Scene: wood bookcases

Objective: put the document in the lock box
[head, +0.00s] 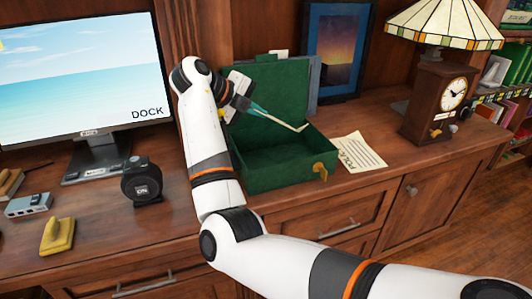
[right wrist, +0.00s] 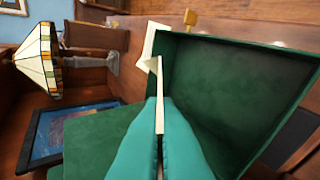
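The lock box (head: 275,168) is a green box with its lid raised at the back and a brass latch at the front. Its open inside (right wrist: 235,85) fills much of the right wrist view. The document (head: 358,152), a cream sheet with printed lines, lies on the desk just right of the box. A white corner of it (right wrist: 148,42) shows past the box wall in the right wrist view. My right gripper (head: 300,128), with teal fingers and thin cream tips, is over the box opening. Its fingers look closed together (right wrist: 158,65), with no sheet clearly between them. My left gripper is out of view.
A clock (head: 438,100) and a stained-glass lamp (head: 445,22) stand at right. A framed picture (head: 335,48) is behind the box. A monitor (head: 85,75), a round black device (head: 141,182) and a yellow block (head: 57,237) are left. Desk space right of the document is clear.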

